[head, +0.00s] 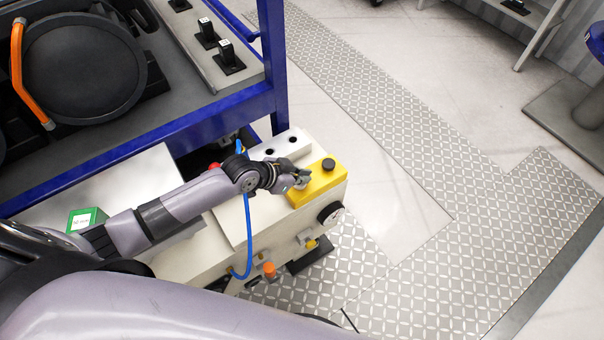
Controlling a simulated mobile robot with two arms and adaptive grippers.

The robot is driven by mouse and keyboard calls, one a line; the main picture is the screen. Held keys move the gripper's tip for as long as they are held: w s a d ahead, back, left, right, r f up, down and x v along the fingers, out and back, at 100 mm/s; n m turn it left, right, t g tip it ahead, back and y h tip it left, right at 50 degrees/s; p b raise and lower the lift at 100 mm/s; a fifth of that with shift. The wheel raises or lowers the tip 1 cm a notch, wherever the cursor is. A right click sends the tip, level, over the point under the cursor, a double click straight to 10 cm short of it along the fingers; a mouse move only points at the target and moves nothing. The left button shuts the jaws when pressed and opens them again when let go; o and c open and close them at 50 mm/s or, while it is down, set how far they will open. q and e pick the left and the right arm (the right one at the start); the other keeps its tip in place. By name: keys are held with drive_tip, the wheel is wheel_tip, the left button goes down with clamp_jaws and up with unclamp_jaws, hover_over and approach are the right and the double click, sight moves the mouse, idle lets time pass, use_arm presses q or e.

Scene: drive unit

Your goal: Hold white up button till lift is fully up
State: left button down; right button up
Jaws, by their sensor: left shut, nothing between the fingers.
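A yellow control box (322,184) sits on the end of a cream machine body, with a black button (328,164) standing clear on its far end. My left gripper (303,179) is shut and empty, its fingertips pointing down at the near-left part of the yellow box. A small pale patch shows at the fingertips. The fingers cover most of that spot, so I cannot tell whether they press the white button. The blue lift frame (272,60) stands behind and to the left; its height is hard to judge. My right gripper is not in view.
A pale block with dark holes (282,144) is right behind my gripper. A black knob (330,213) and an orange knob (269,269) stick out of the machine's side. A blue hose (248,235) hangs beside my wrist. The floor to the right is open.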

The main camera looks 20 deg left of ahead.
use_arm(q)
wheel_tip(320, 180, up, 4)
drive_tip(key=p, duration=0.4)
drive_tip(key=shift+s, duration=0.1)
drive_tip(key=v, duration=0.9)
drive_tip(key=shift+s+a+r+b, duration=0.15)
drive_tip(key=shift+a+r+b, duration=0.15)
drive_tip(key=shift+b, duration=0.1)
